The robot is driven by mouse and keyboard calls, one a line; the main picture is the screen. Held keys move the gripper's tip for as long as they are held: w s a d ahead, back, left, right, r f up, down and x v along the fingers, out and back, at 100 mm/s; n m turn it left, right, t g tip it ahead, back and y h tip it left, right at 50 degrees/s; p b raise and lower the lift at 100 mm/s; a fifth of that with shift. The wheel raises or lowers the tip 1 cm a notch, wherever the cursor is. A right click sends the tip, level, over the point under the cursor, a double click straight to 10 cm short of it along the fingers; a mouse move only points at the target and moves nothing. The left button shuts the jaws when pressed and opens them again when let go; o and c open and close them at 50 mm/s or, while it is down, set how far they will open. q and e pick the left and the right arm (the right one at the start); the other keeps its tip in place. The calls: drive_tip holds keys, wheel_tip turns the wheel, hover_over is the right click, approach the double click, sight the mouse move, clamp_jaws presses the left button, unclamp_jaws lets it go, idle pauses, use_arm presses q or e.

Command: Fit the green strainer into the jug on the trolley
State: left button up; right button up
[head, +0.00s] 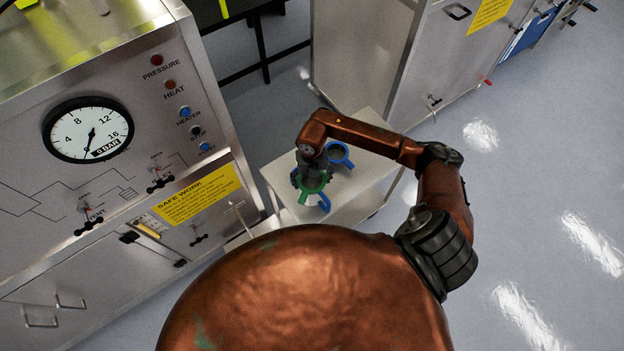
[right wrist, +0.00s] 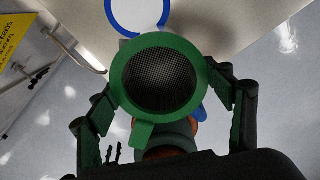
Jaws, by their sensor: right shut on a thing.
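The green strainer (head: 316,188) is held by my right gripper (head: 311,174) over the near left part of the trolley top (head: 370,178). In the right wrist view the strainer (right wrist: 160,80) is a green ring with a dark mesh bowl and tabs, and the fingers grip it from both sides. A blue part (head: 324,204) shows just below the strainer, mostly hidden by it. I cannot tell whether they touch. A second blue-rimmed round vessel with a handle (head: 349,163) stands farther back on the trolley, apart from the strainer. My left gripper is out of view.
A steel panel with a pressure gauge (head: 88,130) stands to the left of the trolley. A steel cabinet (head: 435,65) stands behind it. A dark-framed bench (head: 262,45) is at the back. The grey floor (head: 540,200) at right is clear.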

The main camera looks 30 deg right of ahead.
sight(312, 180)
drive_tip(key=o, duration=1.2)
drive_tip(key=shift+r, duration=0.1)
wheel_tip(312, 180, up, 12)
drive_tip(key=shift+f, duration=0.1)
idle(0.3)
